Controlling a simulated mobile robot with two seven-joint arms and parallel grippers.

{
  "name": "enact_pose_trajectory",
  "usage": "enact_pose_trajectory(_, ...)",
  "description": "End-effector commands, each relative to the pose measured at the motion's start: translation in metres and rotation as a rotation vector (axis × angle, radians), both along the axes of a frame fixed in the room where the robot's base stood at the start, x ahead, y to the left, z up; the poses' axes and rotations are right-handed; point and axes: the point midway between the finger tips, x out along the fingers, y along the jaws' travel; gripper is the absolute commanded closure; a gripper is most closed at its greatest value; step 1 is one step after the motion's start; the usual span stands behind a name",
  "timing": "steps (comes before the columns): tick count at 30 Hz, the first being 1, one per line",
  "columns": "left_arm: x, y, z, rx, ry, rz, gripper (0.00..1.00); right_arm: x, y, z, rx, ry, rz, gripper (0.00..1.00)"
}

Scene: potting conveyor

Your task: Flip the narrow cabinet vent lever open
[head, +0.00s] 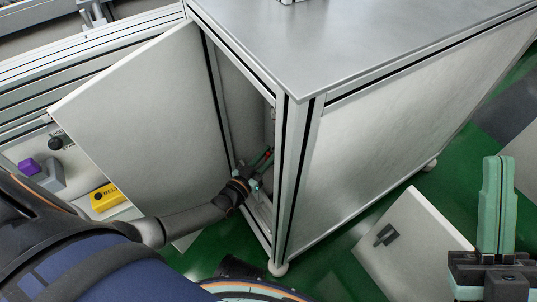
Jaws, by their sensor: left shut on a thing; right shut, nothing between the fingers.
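The narrow cabinet (230,105) has a grey metal top and stands with its front opening facing left. Its inside is shadowed. My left gripper (263,158) reaches into the opening, low down near the right-hand frame post. My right gripper (497,205) is at the right edge of the view, outside the cabinet. Its green fingers point up, shut and empty.
A pale door (150,115) stands open on the left of the opening. A white panel with a dark handle (410,250) is at lower right. A yellow labelled block (106,197), a purple block (29,167) and a grey block (52,176) lie at left. Green floor shows below.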

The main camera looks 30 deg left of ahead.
Motion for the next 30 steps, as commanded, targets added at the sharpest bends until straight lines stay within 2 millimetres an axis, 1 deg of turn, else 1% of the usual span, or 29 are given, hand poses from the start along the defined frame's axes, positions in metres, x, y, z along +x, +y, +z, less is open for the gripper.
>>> enact_pose_trajectory(1,-0.0003,0.0000,0.0027,-0.033,0.020,-0.001,1.00,-0.0001,-0.0004,0.0059,0.004,0.000,0.001,1.00)
enact_pose_trajectory(3,0.0008,0.0017,0.0028,-0.080,0.048,-0.001,1.00,-0.0005,-0.0008,0.0096,0.008,-0.002,0.003,1.00)
enact_pose_trajectory(7,0.0019,0.0032,0.0014,-0.145,0.086,-0.002,1.00,-0.0008,-0.0014,0.0126,0.012,-0.004,0.004,1.00)
enact_pose_trajectory(17,0.0023,0.0039,-0.0001,-0.165,0.097,-0.001,1.00,-0.0008,-0.0020,0.0126,0.012,-0.005,0.003,1.00)
enact_pose_trajectory(18,0.0023,0.0039,-0.0001,-0.165,0.097,-0.001,0.70,-0.0008,-0.0020,0.0126,0.012,-0.005,0.003,1.00)
enact_pose_trajectory(24,0.0026,0.0045,0.0002,-0.162,0.095,0.000,0.48,-0.0007,-0.0021,0.0126,0.011,-0.006,0.002,1.00)
enact_pose_trajectory(25,0.0026,0.0046,0.0002,-0.162,0.095,0.000,0.46,-0.0007,-0.0021,0.0125,0.011,-0.006,0.002,1.00)
enact_pose_trajectory(30,0.0027,0.0049,0.0004,-0.160,0.095,0.000,0.46,-0.0008,-0.0020,0.0124,0.009,-0.006,0.003,1.00)
